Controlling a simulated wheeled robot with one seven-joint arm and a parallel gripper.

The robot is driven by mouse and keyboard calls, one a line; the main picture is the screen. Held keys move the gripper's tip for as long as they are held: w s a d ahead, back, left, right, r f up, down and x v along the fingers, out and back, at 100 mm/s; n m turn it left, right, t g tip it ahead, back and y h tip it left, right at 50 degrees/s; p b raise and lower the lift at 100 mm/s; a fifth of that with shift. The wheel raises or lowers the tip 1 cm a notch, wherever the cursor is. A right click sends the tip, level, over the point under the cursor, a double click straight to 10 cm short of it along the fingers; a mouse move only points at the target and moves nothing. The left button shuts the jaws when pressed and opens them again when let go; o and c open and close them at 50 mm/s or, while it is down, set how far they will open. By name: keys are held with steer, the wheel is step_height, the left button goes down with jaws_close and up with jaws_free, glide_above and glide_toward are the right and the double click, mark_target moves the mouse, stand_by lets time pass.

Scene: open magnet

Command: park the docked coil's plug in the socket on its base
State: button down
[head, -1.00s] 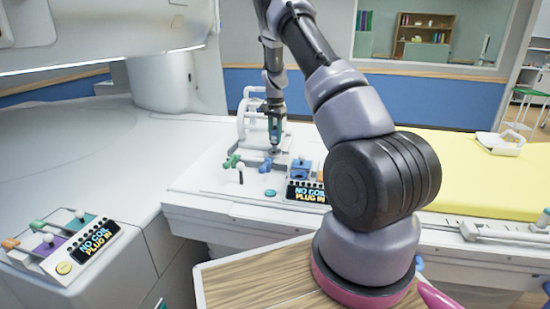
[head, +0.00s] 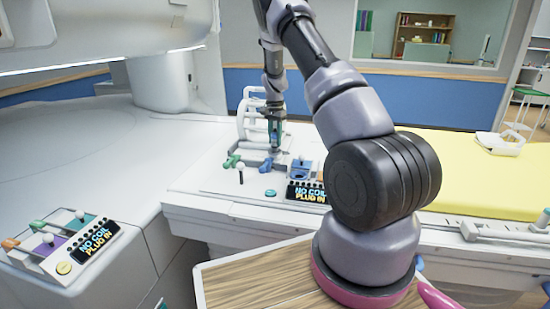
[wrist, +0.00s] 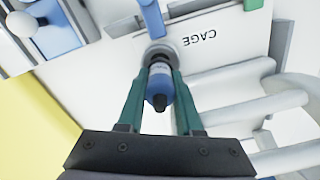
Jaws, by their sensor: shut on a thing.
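My gripper (wrist: 161,92) is shut on a blue cylindrical plug (wrist: 159,85), held between its green fingers. The plug's far end meets a round grey ring (wrist: 160,51), which looks like the socket on the white base marked CAGE (wrist: 215,42). I cannot tell whether the plug is seated or just above the ring. The coil (head: 248,112), with white curved bars, stands behind my gripper (head: 275,135) in the head view; its bars (wrist: 240,80) fill the right of the wrist view.
A blue clip (wrist: 152,18) is close beyond the ring, and a green clip (head: 231,161) lies left of the coil. A display (head: 306,192) reads NO COIL, PLUG IN. A second panel (head: 95,240) is at lower left. The yellow pad (head: 480,180) lies right.

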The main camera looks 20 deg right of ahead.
steer(key=shift+f, duration=1.1)
stand_by(0.3)
steer(key=c, duration=0.5)
jaws_free()
step_height(320, 180, up, 11)
steer(key=shift+f, duration=0.1)
